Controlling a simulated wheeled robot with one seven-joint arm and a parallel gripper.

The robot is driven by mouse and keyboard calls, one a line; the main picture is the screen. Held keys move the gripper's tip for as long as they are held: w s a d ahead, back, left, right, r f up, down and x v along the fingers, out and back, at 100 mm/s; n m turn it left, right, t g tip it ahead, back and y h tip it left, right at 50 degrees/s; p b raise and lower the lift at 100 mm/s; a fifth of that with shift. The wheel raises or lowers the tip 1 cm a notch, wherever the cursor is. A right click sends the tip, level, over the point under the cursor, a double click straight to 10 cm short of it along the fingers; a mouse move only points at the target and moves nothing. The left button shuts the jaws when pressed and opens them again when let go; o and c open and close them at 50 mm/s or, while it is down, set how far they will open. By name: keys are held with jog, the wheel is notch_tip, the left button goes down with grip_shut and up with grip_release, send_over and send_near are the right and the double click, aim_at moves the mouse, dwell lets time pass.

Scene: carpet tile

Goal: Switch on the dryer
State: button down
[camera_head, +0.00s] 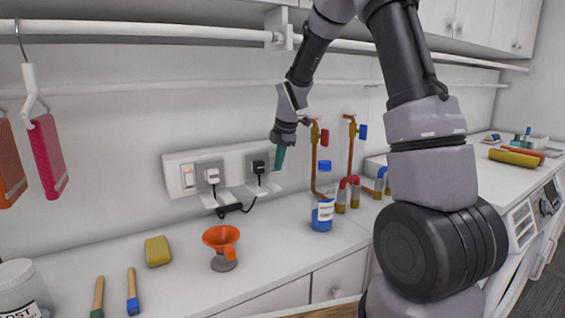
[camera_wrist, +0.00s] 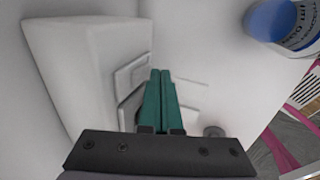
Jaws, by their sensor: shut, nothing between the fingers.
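My gripper (camera_head: 280,157) is shut and empty, its teal fingers pointing down at the right end of the white wall socket panel (camera_head: 231,166). The fingers (camera_wrist: 160,75) are together in the wrist view, in front of the panel (camera_wrist: 75,65). I cannot tell whether they touch it. A rocker switch (camera_head: 188,177) is at the panel's left end. Any switch at the right end is hidden by my gripper. A white machine with a dark knob (camera_head: 548,200), possibly the dryer, stands at the far right.
A blue-capped bottle (camera_head: 322,205), orange funnel (camera_head: 221,241) and yellow sponge (camera_head: 157,251) stand on the white counter (camera_head: 190,285). Pipes with red and blue taps (camera_head: 350,160) rise right of my gripper. A rail (camera_head: 150,32) runs above.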

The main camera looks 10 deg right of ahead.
dwell(0.3)
jog(key=shift+w, duration=0.25)
